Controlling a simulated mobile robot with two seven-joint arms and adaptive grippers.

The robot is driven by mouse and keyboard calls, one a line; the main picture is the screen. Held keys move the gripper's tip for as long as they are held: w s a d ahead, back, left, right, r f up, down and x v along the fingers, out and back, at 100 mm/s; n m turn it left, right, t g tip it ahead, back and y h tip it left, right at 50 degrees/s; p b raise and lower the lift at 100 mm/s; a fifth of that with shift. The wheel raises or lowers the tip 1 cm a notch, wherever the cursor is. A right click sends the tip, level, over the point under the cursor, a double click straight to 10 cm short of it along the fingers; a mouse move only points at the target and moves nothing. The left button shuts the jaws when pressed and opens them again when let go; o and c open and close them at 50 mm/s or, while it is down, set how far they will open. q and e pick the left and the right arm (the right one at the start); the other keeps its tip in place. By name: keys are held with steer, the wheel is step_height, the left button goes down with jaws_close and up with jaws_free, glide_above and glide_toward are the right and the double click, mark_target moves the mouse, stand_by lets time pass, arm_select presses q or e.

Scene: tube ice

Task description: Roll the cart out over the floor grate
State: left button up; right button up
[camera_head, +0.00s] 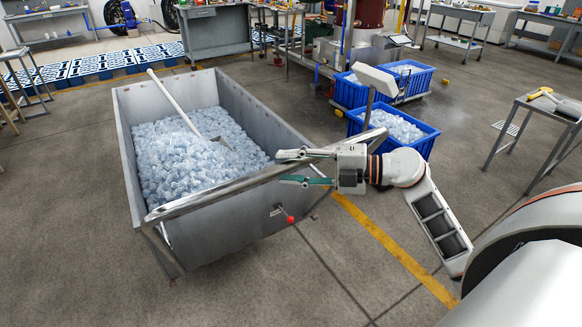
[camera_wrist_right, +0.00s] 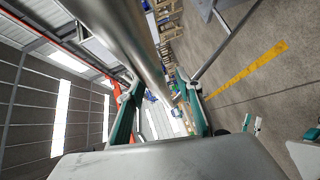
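A grey metal cart (camera_head: 222,236) full of clear tube ice (camera_head: 180,160) stands at the centre left of the head view. A white-handled shovel (camera_head: 178,105) lies in the ice. The cart's tubular handle bar (camera_head: 205,197) runs along its near side and also shows in the right wrist view (camera_wrist_right: 130,40). My right gripper (camera_head: 290,167) is at this bar, its green fingers apart on either side of it. Whether they touch the bar is unclear. My left gripper is out of view.
Blue crates of ice (camera_head: 410,140) stand right of the cart, near a grey-white post. A red-knobbed lever (camera_head: 290,219) sticks out from the cart's near side. Workbenches (camera_head: 215,30) line the back. A small table (camera_head: 535,125) stands at right. The near floor is clear, with a yellow line (camera_head: 395,252).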

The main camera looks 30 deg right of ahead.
steer(key=shift+s+d, duration=0.1)
steer(key=v, duration=1.1)
steer(key=shift+s+d, duration=0.25)
steer(key=shift+d, duration=0.05)
